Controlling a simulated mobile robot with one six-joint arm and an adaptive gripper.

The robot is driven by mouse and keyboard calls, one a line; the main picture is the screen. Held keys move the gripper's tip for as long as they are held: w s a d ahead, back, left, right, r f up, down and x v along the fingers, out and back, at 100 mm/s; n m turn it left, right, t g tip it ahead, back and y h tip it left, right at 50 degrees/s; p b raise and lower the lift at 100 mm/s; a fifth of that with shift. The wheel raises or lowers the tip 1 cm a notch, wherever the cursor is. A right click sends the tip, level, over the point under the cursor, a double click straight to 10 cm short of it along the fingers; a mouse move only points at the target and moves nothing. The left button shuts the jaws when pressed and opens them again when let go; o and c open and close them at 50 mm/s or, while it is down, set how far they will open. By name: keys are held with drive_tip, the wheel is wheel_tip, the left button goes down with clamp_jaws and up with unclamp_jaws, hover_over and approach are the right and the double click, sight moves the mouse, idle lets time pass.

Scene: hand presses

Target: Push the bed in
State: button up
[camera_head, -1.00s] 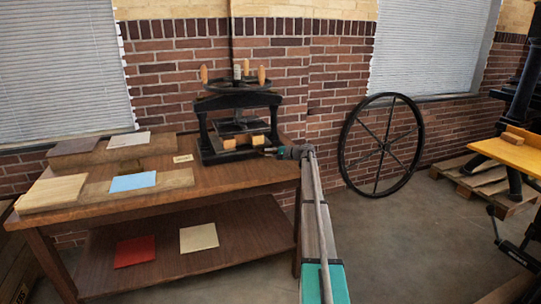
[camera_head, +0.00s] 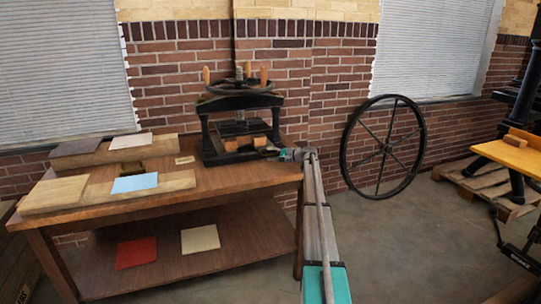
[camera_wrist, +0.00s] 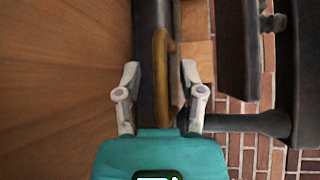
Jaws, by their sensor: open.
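A black hand press (camera_head: 207,138) stands on the wooden table. My gripper (camera_head: 277,152) is at the press's front right corner, low over the table. In the wrist view my gripper (camera_wrist: 163,82) is open, with a dark bar (camera_wrist: 150,40) and a curved brown strip (camera_wrist: 161,70) between its fingers. Whether the fingers touch them cannot be told. A wooden block shows just beyond the right finger (camera_wrist: 197,55).
Boards and a blue sheet (camera_head: 134,183) lie on the left of the table (camera_head: 215,181). A large spoked wheel (camera_head: 346,150) leans at the brick wall to the right. Another press with a yellow board (camera_head: 505,155) stands at the far right. The floor between is clear.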

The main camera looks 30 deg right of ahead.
drive_tip(key=s+a, duration=0.2)
drive_tip(key=s, duration=1.3)
drive_tip(key=s+a, duration=0.1)
drive_tip(key=s, duration=1.4)
drive_tip(key=shift+a+r+p, duration=0.4)
drive_tip(key=a+f+n+g, duration=0.3)
drive_tip(key=a+f+g, duration=0.15)
drive_tip(key=a, duration=0.85)
drive_tip(key=a+f+n+g, duration=0.3)
drive_tip(key=a+f+g, duration=0.15)
drive_tip(key=a, duration=0.95)
drive_tip(key=s+a+f+n+g+h, duration=0.2)
drive_tip(key=s+a+f+n+h, duration=0.15)
drive_tip(key=s+a, duration=0.5)
drive_tip(key=s+a+f+n+g+h, duration=0.3)
drive_tip(key=s+a+n+h, duration=0.15)
drive_tip(key=a, duration=0.65)
wheel_tip(320, 180, up, 22)
drive_tip(key=p, duration=2.2)
drive_tip(key=shift+d+r+m+h+p, duration=0.2)
drive_tip(key=shift+m+h+p, duration=0.1)
